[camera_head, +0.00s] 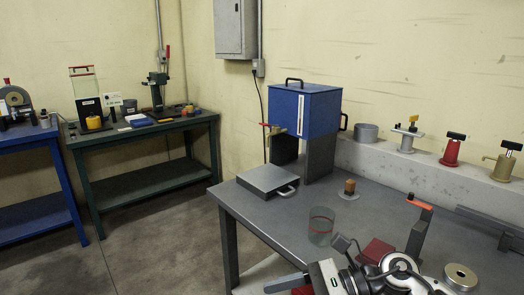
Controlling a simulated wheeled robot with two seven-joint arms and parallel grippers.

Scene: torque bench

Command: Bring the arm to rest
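A grey and white jointed assembly with black cables, most likely my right arm (398,270), comes in at the bottom right over the grey bench (255,212). Its end, probably my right gripper (325,277), points left near the front edge of the bench. The bottom of the picture cuts it off, and I cannot make out its fingers or whether it holds anything. A grey bar (285,282) shows just left of it; I cannot tell what it belongs to. My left gripper is not in view.
Close to the arm are a clear cup (321,226), a red block (376,250), an upright black lever with an orange top (418,228) and a metal disc (460,277). The bench's left front is clear.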

